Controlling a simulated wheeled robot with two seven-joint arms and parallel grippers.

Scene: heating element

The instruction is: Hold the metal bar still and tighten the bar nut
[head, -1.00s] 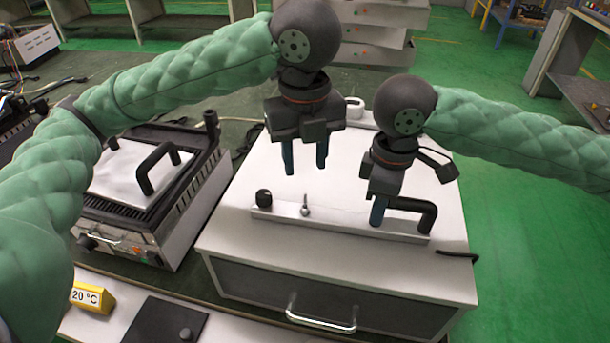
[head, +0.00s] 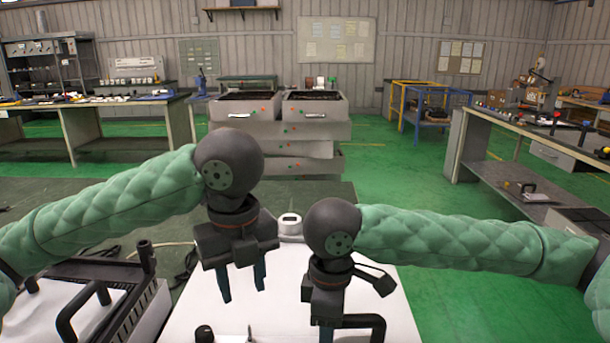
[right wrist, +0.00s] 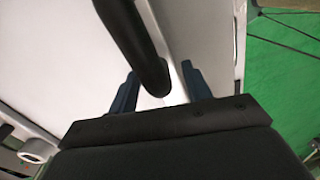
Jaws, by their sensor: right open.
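The metal bar with its fittings is cut off at the bottom of the head view. Its black knob (head: 203,334), a small upright pin (head: 250,334) and a bent black handle (head: 370,323) show there. In the right wrist view the black handle (right wrist: 140,45) comes down between my right fingers. I cannot make out the bar nut for certain. My left gripper (head: 242,284) is open and empty above the white box, its fingers pointing down. My right gripper (right wrist: 160,92) is open around the handle's end, with gaps on both sides; its fingertips are mostly cut off in the head view.
The white box (head: 285,300) lies under both grippers, with a small round white object (head: 290,224) at its back. A contact grill (head: 100,300) stands at the left. Drawer units (head: 280,125) and workbenches (head: 80,120) stand farther back. Green floor (head: 450,300) is free at the right.

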